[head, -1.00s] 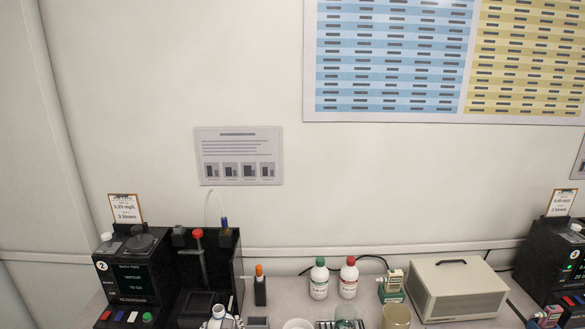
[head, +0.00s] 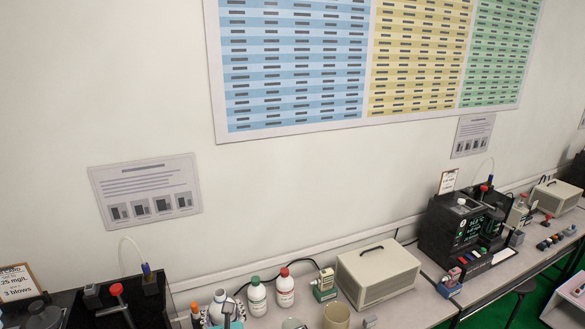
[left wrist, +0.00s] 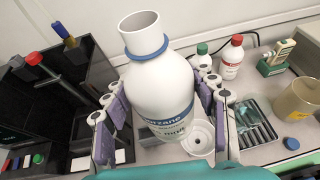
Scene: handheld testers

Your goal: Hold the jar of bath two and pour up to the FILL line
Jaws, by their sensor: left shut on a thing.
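My left gripper (left wrist: 155,108) is shut on a white bottle (left wrist: 163,84) with a blue neck ring, an open mouth and a dark blue label. The bottle leans slightly in the left wrist view. The bottle (head: 220,298) also shows low in the head view, with part of the gripper around it. A black bath station (left wrist: 62,70) with a red-knobbed lever stands to its left; I cannot make out a jar or a FILL line in it. A tan translucent jar (left wrist: 300,98) stands at the right. My right gripper is not in view.
A white dish (left wrist: 199,138) is close behind the bottle, right of it. A tool tray (left wrist: 257,124), a blue cap (left wrist: 292,143), a green-capped bottle (head: 257,297), a red-capped bottle (head: 284,290) and a beige box (head: 378,272) occupy the bench.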

